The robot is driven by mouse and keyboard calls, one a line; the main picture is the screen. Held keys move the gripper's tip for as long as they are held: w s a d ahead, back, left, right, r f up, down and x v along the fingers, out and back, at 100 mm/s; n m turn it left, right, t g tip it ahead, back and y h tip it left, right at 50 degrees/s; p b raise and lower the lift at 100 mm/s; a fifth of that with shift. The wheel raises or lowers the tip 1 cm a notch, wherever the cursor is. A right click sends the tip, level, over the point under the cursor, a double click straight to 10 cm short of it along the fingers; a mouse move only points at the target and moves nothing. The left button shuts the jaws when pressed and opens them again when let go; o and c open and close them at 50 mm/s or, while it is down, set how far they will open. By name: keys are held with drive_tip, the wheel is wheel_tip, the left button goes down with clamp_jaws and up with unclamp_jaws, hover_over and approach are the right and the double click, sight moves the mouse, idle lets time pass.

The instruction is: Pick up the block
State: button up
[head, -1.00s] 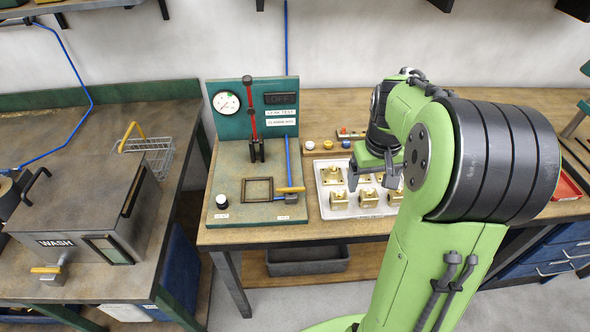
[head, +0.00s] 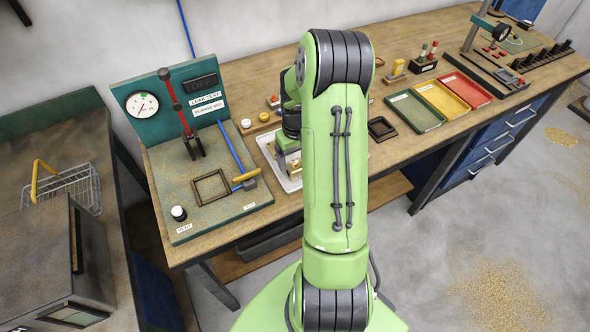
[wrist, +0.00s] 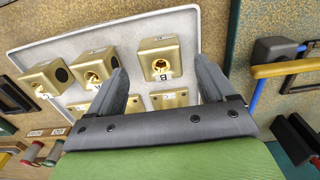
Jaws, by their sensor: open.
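Several brass blocks stand in a white tray (wrist: 110,28). One brass block (wrist: 160,59) with a dark hole and a letter label lies between my open fingers in the wrist view. My gripper (wrist: 162,80) is empty, and its fingertips reach to either side of that block without visibly closing on it. Another brass block (wrist: 97,66) is just left of the left finger, and a third brass block (wrist: 45,78) is farther left. Flatter brass pieces (wrist: 168,99) lie nearer the gripper body. In the head view my arm hides most of the tray (head: 268,156) and the fingertips.
The leak-test stand (head: 205,185), with gauge, red lever and square frame, is left of the tray. Green, yellow and red trays (head: 440,92) are to the right. A wire basket (head: 75,188) is far left. Bare benchtop (head: 400,153) shows right of my arm.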

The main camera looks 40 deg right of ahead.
sight(296, 167)
wheel_tip(296, 167, down, 4)
drive_tip(key=shift+f, duration=0.25)
drive_tip(key=shift+a, duration=0.1)
drive_tip(key=shift+c, duration=0.6)
drive_tip(key=shift+r, duration=0.1)
clamp_jaws()
